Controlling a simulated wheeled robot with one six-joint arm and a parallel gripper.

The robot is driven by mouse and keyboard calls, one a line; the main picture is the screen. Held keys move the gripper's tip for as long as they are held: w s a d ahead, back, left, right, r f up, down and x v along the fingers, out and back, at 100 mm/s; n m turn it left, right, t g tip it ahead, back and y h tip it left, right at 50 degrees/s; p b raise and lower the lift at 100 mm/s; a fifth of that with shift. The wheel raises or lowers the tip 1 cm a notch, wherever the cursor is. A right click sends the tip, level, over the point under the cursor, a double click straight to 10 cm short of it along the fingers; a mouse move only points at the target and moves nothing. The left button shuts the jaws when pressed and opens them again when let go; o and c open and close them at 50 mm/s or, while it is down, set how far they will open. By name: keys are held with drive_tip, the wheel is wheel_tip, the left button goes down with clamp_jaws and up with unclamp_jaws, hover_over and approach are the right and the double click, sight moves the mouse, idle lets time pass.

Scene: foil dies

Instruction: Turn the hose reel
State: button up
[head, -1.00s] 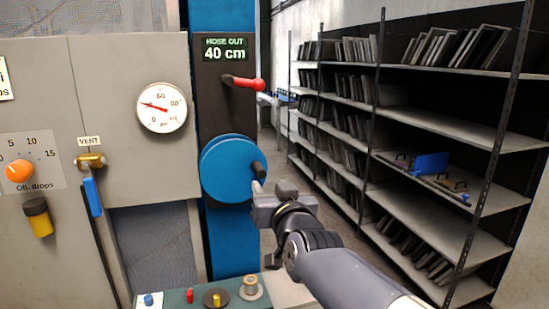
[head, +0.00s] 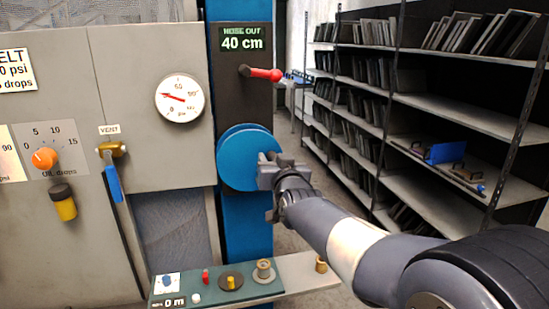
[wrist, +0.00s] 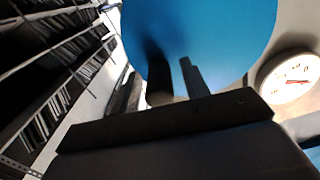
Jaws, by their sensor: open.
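The hose reel (head: 240,160) is a blue disc on a dark panel of the blue post. It fills the top of the wrist view (wrist: 205,35). The display (head: 245,41) above it reads HOSE OUT 40 cm. My gripper (head: 268,168) is open at the right edge of the disc. It hides the reel's dark knob in the head view. In the wrist view a dark upright shape (wrist: 158,75), probably the knob, stands in front of the disc beside a narrow finger. I cannot tell whether they touch.
A red-tipped lever (head: 262,74) sticks out above the reel. A gauge (head: 180,97), a vent valve (head: 112,150) and an orange dial (head: 45,158) are on the left. A green ledge (head: 218,281) with small knobs lies below. Shelves (head: 470,110) stand behind on the right.

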drive_tip(key=shift+c, duration=0.4)
clamp_jaws()
